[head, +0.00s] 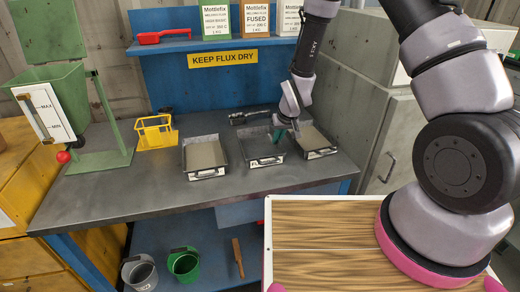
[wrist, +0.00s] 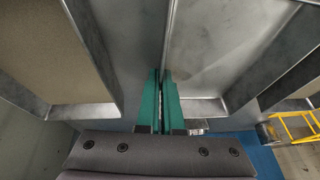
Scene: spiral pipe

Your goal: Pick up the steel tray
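The steel tray (head: 265,148) is the empty, grey middle one of three shallow trays on the workbench. It appears to rest level there, with a handle and label on its front. In the wrist view its bare floor (wrist: 222,45) is right of centre. My gripper (head: 277,134) points down at the tray's right side in the head view. In the wrist view its green fingers (wrist: 163,76) are close together, with the tray's thin side wall running in between them. They look shut on that wall. The lower part of the wall is hidden by the fingers.
Similar trays holding tan material stand close on both sides, the left one (head: 205,155) and the right one (head: 315,141). A yellow frame (head: 154,131) and green hopper (head: 58,105) stand farther left. A dark tool (head: 250,117) lies behind. The bench front (head: 130,195) is clear.

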